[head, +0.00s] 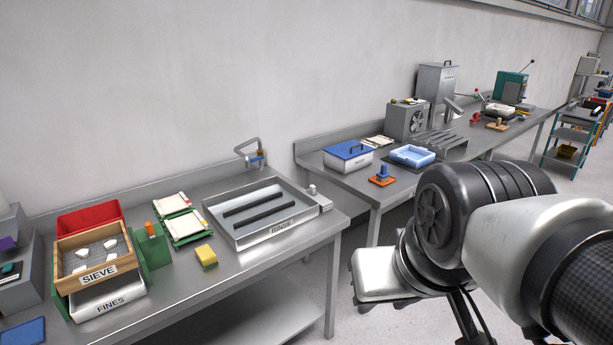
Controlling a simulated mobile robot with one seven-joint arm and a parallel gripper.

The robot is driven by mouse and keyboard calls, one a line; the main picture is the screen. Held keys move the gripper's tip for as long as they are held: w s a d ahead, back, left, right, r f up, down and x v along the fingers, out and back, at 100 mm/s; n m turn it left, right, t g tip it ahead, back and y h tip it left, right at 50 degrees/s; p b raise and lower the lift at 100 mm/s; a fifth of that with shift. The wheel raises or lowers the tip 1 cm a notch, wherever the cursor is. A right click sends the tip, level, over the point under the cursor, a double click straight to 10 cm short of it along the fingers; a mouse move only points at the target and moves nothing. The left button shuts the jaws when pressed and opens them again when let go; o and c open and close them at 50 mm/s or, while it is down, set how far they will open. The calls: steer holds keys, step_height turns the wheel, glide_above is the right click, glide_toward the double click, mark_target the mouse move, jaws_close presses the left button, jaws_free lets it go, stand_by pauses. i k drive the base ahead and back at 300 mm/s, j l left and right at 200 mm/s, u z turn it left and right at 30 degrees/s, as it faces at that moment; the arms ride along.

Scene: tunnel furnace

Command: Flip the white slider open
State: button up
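No part can be surely picked out as the white slider. A small pale block with a round white knob (313,190) sits at the right end of the steel rinse basin (283,238). Two flat white-topped panels with green edges, a rear one (173,203) and a front one (187,226), lie left of the basin. My gripper (366,304) hangs over the floor to the right of the near bench, apart from all of these. Its fingers are mostly hidden or too dark to read.
The near bench (155,297) also holds a wooden sieve box (98,274), a white fines tray (108,310), a yellow sponge (206,255) and a tap (249,153). A second bench (318,160) at the back right holds a blue-lidded box (348,154). Bare steel shows along the near bench's front.

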mark_target(312, 190)
steer(key=i+l+u, duration=0.35)
steer(key=i+l, duration=0.3)
steer(key=i, duration=0.15)
steer(key=i+l+u, duration=0.2)
steer(key=i+l, duration=0.15)
steer(key=i+l+u, duration=0.2)
steer(key=i+l, duration=0.15)
steer(key=l, duration=0.15)
steer(key=i+l+u, duration=0.15)
steer(key=i+l, duration=0.15)
steer(key=l, duration=0.2)
steer(key=i+l+u, duration=0.2)
steer(key=l, duration=0.35)
steer(key=i, duration=0.05)
